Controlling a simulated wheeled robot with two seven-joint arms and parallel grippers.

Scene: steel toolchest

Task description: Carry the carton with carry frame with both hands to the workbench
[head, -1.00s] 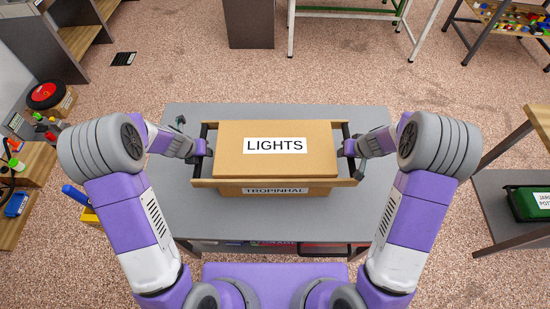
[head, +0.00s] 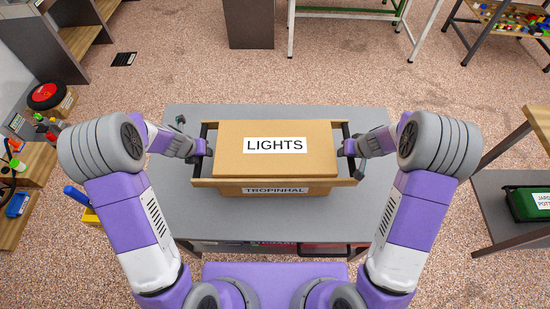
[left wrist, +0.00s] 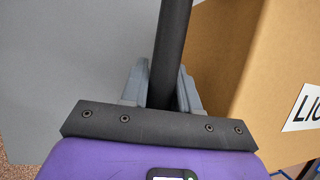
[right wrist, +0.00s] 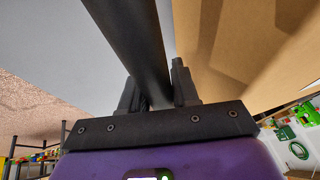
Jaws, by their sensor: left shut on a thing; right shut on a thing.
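The brown carton (head: 275,160), labelled LIGHTS on top and TROPINHAL on its front, sits within a carry frame (head: 240,183) with wooden rails and dark end bars. It is over the grey table top; I cannot tell whether it touches it. My left gripper (head: 207,148) is shut on the frame's left bar, which shows between its fingers in the left wrist view (left wrist: 172,50). My right gripper (head: 343,149) is shut on the right bar, seen in the right wrist view (right wrist: 135,45). The carton also shows beside the bar in the left wrist view (left wrist: 245,70).
The grey table (head: 190,215) stands right in front of me, clear around the carton. Another table with a green box (head: 530,203) is at the right. Wooden shelving with tools (head: 15,200) is at the left. Speckled floor lies open behind the table.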

